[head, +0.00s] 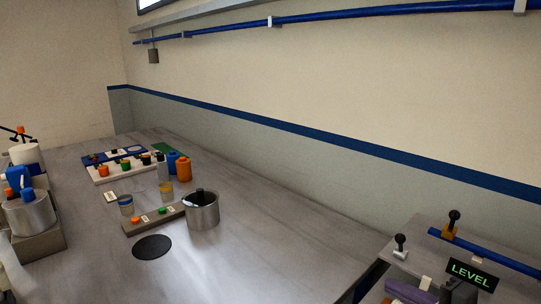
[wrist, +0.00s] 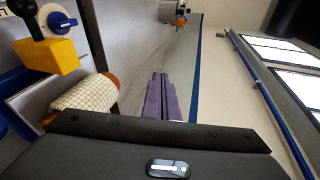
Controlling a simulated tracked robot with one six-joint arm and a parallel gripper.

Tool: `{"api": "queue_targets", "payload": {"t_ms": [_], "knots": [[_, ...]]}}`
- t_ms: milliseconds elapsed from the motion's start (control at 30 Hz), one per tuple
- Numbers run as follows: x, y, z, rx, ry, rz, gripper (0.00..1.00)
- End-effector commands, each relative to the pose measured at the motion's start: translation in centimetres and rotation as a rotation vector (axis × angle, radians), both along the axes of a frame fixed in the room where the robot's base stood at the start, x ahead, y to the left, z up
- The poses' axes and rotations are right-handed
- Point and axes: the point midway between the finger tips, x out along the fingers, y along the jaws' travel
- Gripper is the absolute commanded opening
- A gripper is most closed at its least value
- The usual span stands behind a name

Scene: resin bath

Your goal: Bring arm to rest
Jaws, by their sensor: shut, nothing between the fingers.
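My gripper (wrist: 159,78) is in the middle of the wrist view. Its two purple fingers lie side by side, shut with nothing between them. They point away from the camera, out over open space. In the head view, a purple part at the bottom right edge looks like the same fingers, cut off by the frame. The rest of my arm is mostly out of view.
A lever panel with a LEVEL sign (head: 471,274) stands close by at the lower right. A yellow block (wrist: 50,57) and a cream checked roll (wrist: 86,93) are left of my fingers. The bench (head: 265,240) holds a metal pot (head: 202,213); its right part is clear.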

Motion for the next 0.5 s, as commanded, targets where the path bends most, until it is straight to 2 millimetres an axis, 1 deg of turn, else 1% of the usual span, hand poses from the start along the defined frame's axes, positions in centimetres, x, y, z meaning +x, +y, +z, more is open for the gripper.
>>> {"api": "queue_targets", "payload": {"t_ms": [33, 100, 200, 300, 400, 500], "knots": [[-0.1, 2.2, -0.2, -0.029, 0.030, 0.061, 0.00], [-0.6, 4.6, -0.7, -0.068, 0.081, 0.135, 0.00], [-1.5, 7.7, -1.4, -0.132, 0.146, 0.232, 0.00], [-2.7, 10.3, -2.2, -0.204, 0.210, 0.321, 0.00], [-4.0, 12.4, -2.9, -0.288, 0.265, 0.400, 0.00], [-5.4, 14.0, -3.5, -0.377, 0.314, 0.470, 0.00]]}}
